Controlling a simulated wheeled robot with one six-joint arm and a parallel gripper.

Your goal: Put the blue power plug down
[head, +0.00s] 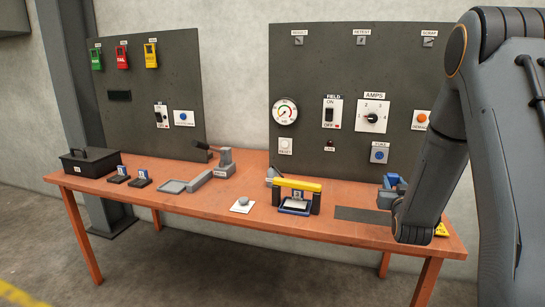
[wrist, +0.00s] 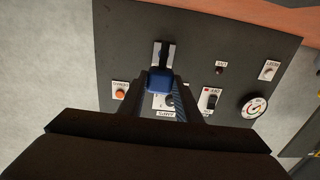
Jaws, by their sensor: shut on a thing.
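The blue power plug (wrist: 159,80) sits between the two fingers of my gripper (wrist: 161,88) in the wrist view, with a dark and metallic part sticking out beyond it. My gripper is shut on the plug. In the head view a bit of blue (head: 391,181) shows beside my arm near the right end of the table, in front of the right panel. My arm hides much of that area, and I cannot tell how high the plug is above the table.
The right panel (head: 345,60) stands behind.

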